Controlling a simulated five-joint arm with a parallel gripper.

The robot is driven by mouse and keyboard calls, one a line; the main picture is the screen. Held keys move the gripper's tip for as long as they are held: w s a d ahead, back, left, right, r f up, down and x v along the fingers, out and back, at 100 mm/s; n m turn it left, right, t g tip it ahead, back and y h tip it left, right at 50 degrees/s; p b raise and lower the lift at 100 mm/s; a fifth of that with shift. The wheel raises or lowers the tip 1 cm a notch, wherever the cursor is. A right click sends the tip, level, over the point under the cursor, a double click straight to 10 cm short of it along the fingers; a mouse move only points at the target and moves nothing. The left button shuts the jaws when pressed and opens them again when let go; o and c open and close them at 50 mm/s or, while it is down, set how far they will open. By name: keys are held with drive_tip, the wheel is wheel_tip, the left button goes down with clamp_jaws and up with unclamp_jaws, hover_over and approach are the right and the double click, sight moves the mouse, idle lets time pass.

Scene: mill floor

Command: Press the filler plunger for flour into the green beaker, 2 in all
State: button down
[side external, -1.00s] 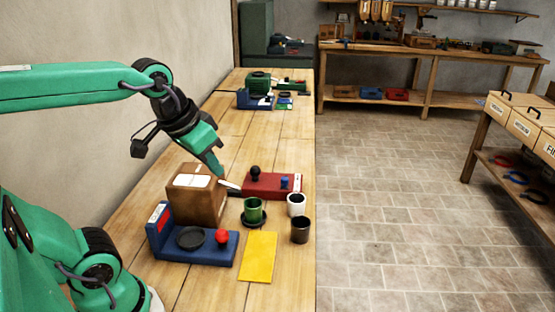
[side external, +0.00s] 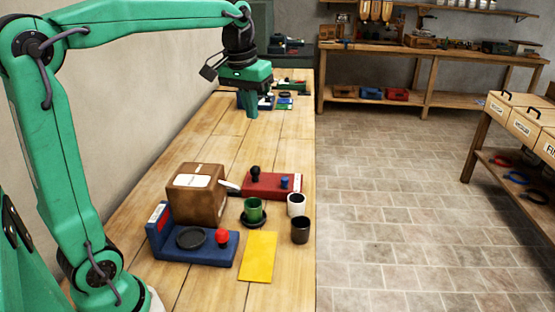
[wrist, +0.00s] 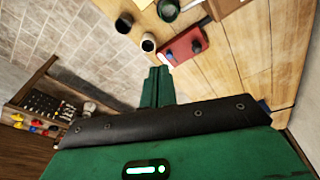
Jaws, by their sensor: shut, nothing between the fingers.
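The green beaker (side external: 253,208) stands upright on a dark round saucer (side external: 243,220) on the near bench; it also shows at the top of the wrist view (wrist: 168,10). A brown box (side external: 197,203) with a white label and a pale spout-like piece (side external: 228,186) stands to its left. Behind the beaker is a red base (side external: 258,188) with a black knob (side external: 255,172) and a blue knob (side external: 284,183). I cannot tell for sure which part is the flour plunger. My gripper (side external: 251,115) is shut and empty, raised well beyond these things. The beaker's contents are not clear.
A white cup (side external: 296,205) and a dark cup (side external: 300,230) stand right of the beaker, near the bench edge. A blue base (side external: 205,250) with a black dish and red knob, and a yellow mat (side external: 258,257), lie in front. The bench middle is clear.

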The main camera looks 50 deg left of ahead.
drive_tip(key=w+a+f+n+g, duration=0.2)
drive_tip(key=w+a, duration=0.5)
drive_tip(key=w, duration=0.1)
drive_tip(key=n+g+h, duration=0.1)
drive_tip(key=n+g, duration=0.1)
drive_tip(key=n, duration=0.1)
hover_over(255, 171)
drive_tip(key=w+a, duration=0.3)
wheel_tip(255, 171, down, 8)
drive_tip(key=shift+w+f, duration=0.2)
drive_tip(key=shift+f, duration=0.05)
drive_tip(key=shift+f, duration=0.1)
drive_tip(key=shift+s+d+f, duration=0.2)
drive_tip(key=shift+s+f, duration=0.15)
drive_tip(key=shift+f, duration=1.9)
drive_tip(key=shift+s+d+f, duration=0.25)
drive_tip(key=shift+s+f, duration=0.05)
drive_tip(key=shift+f, duration=1.95)
drive_tip(key=shift+s+d+f, duration=0.2)
drive_tip(key=shift+s+f, duration=0.15)
drive_tip(key=shift+f, duration=1.9)
